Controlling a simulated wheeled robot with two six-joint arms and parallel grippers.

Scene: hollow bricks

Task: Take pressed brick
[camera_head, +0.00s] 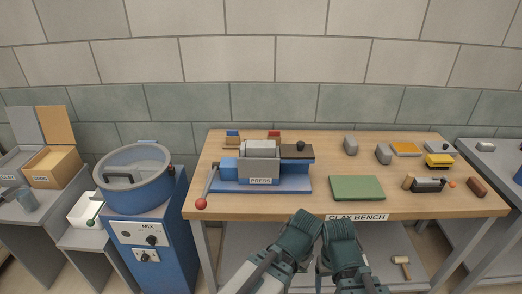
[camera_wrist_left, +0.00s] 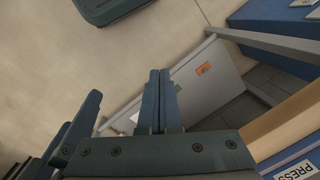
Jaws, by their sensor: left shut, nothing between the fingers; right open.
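The blue press (camera_head: 290,184) stands on the left part of the clay bench (camera_head: 400,208). Its grey box (camera_head: 258,171) bears the PRESS label, and a pale grey part shows at the box's top. I cannot tell whether that is a pressed brick. The lever with a red knob (camera_head: 201,203) hangs down at the press's left. My left gripper (camera_head: 303,222) is shut and empty in front of the bench; its fingers also show in the left wrist view (camera_wrist_left: 159,100). My right gripper (camera_head: 340,222) is open beside it, close by. Both are apart from the press.
A green mat (camera_head: 357,188) lies right of the press. The blue mixer (camera_head: 150,193) stands left of the bench. A mallet (camera_head: 401,262) lies on the lower shelf.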

